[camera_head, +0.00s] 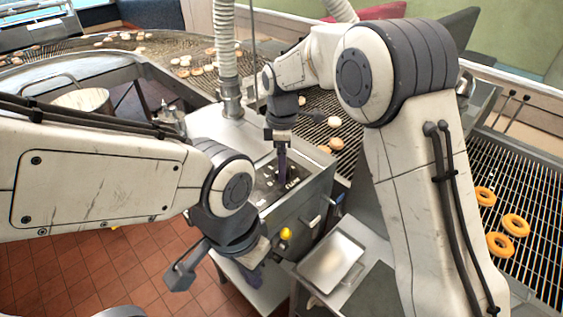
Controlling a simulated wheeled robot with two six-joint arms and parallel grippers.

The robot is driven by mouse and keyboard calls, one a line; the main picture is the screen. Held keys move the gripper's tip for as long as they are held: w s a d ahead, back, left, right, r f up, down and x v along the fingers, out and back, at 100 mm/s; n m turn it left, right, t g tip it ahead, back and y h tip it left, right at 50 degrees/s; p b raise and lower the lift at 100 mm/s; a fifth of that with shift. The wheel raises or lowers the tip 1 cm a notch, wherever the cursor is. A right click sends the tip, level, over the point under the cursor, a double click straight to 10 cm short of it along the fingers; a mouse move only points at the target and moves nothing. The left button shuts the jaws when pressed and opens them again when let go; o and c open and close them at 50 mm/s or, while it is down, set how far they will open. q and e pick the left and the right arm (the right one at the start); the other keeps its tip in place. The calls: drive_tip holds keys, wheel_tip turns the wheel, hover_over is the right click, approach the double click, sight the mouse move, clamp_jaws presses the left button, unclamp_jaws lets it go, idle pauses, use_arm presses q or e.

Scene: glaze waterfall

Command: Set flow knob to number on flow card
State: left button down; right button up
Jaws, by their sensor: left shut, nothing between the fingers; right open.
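A grey metal cabinet stands in the middle, with a dark panel (263,198) with white marks on its top; the marks are too small to read. A small yellow knob-like part (286,233) sits on its front side. A small white label (315,222) is beside it, also unreadable. I cannot tell for sure which part is the flow knob or the flow card. My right gripper (282,180) points down over the dark panel and is open; contact is unclear. My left gripper (249,282) is shut and empty, low in front of the cabinet, below and left of the yellow part.
A metal tray (331,262) lies to the right of my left gripper. A wire conveyor (530,225) with glazed rings runs at right. Another conveyor (125,45) with pale rings curves behind. A ribbed hose (225,45) rises from the cabinet. Red tile floor (75,265) shows at lower left.

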drive_tip(key=shift+f, duration=0.6)
drive_tip(key=c, duration=1.4)
